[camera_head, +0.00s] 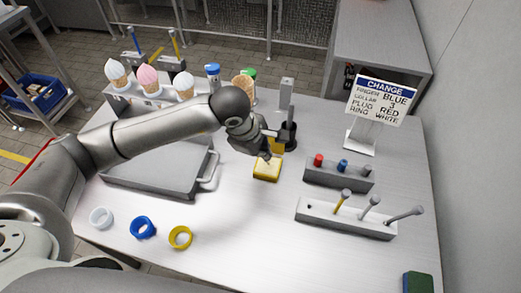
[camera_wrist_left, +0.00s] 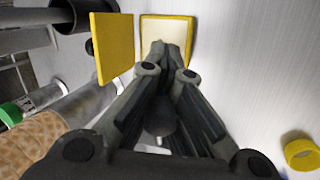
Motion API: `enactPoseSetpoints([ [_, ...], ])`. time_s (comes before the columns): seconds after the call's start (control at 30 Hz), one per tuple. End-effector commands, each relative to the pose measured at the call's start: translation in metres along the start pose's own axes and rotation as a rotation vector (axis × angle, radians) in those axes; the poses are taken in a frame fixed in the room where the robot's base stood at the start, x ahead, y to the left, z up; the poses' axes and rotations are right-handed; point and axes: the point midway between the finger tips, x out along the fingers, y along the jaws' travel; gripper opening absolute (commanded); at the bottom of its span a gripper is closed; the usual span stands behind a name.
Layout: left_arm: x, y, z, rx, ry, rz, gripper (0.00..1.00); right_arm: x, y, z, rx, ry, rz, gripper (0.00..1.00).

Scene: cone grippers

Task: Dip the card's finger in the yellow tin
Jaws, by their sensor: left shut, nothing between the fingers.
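The yellow tin (camera_head: 267,172) stands open on the table, its yellow lid (camera_head: 278,145) raised behind it. In the left wrist view the tin (camera_wrist_left: 180,22) shows a pale inside, with the lid (camera_wrist_left: 113,48) to its left. My left gripper (camera_head: 266,157) is shut and empty, pointing down at the tin. Its fingertips (camera_wrist_left: 163,50) overlap the tin's opening; I cannot tell whether they touch the contents. The card (camera_head: 380,100) reads CHANGE, FINGER BLUE, COLLAR 3, PLUG RED, RING WHITE. My right gripper is not in view.
A plug block (camera_head: 338,175) and a peg rack (camera_head: 345,217) stand to the right. White, blue (camera_head: 143,227) and yellow rings lie at front left. A grey handled case (camera_head: 155,172) lies beneath my arm. Ice cream cones (camera_head: 148,78) stand behind. A sponge (camera_head: 418,282) lies front right.

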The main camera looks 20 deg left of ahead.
Motion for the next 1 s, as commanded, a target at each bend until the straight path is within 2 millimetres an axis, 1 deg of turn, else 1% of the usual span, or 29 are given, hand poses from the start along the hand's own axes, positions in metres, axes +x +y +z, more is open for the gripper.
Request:
enactPoseSetpoints([
  [1.0,0.0023,-0.0021,-0.0004,0.0,0.001,-0.005,0.0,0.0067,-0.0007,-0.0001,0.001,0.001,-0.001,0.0],
])
